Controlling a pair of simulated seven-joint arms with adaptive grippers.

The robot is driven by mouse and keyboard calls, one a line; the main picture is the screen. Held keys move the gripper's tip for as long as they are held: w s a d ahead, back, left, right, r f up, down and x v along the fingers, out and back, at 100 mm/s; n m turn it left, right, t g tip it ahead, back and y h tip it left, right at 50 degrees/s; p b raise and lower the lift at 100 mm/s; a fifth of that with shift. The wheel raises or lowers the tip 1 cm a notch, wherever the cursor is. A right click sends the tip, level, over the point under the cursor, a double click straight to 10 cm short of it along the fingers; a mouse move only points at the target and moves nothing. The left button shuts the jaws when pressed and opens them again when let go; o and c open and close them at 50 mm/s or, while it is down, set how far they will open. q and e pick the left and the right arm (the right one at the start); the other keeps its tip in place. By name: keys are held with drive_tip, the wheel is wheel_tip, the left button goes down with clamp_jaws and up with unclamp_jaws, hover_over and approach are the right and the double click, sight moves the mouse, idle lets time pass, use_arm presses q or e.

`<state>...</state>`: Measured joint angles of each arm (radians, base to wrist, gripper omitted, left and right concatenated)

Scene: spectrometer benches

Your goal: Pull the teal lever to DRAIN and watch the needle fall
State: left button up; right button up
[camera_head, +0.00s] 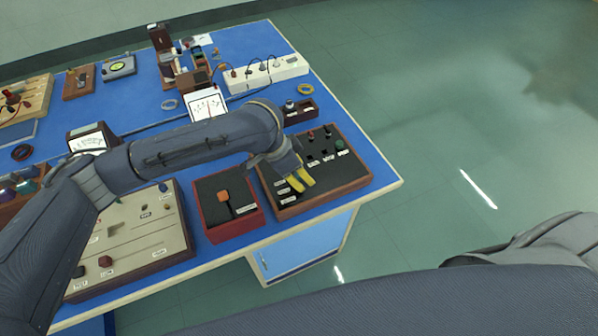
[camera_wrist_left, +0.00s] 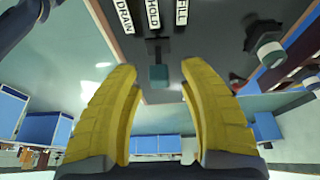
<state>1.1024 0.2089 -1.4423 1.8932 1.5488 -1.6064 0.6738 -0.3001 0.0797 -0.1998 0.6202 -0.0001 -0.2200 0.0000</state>
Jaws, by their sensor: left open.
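The teal lever (camera_wrist_left: 158,74) shows in the left wrist view as a square teal knob on a dark stem, below labels reading DRAIN (camera_wrist_left: 124,16), HOLD and FILL. In this view it lies between the yellow fingertips, with a gap on both sides. My left gripper (camera_head: 300,180) is open over the left part of the black panel (camera_head: 315,193) in the head view, and hides the lever there. A white dial meter (camera_head: 206,104) stands behind my left arm; its needle is too small to read. My right gripper is out of view.
A red box (camera_head: 214,228) with an orange knob sits left of the panel. A beige board (camera_head: 178,215) with knobs lies further left. Another meter (camera_head: 92,142) and a white power strip (camera_head: 292,68) stand behind. The blue table's right edge is close to the panel.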

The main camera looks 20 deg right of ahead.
use_arm(q)
drive_tip(key=shift+c, duration=0.3)
clamp_jaws()
drive_tip(key=shift+s, duration=0.15)
drive_tip(key=s+t, duration=0.1)
drive_tip(key=t, duration=0.2)
drive_tip(key=shift+s+d+f+m, duration=0.1)
drive_tip(key=shift+s+d+m, duration=0.05)
drive_tip(key=shift+s+m, duration=0.2)
drive_tip(key=shift+s+f+t+y, duration=0.3)
drive_tip(key=shift+s+t, duration=0.25)
drive_tip(key=shift+t, duration=0.55)
drive_tip(key=shift+m, duration=0.25)
drive_tip(key=shift+o, duration=0.3)
unclamp_jaws()
drive_tip(key=shift+d, duration=0.1)
drive_tip(key=shift+r, duration=0.15)
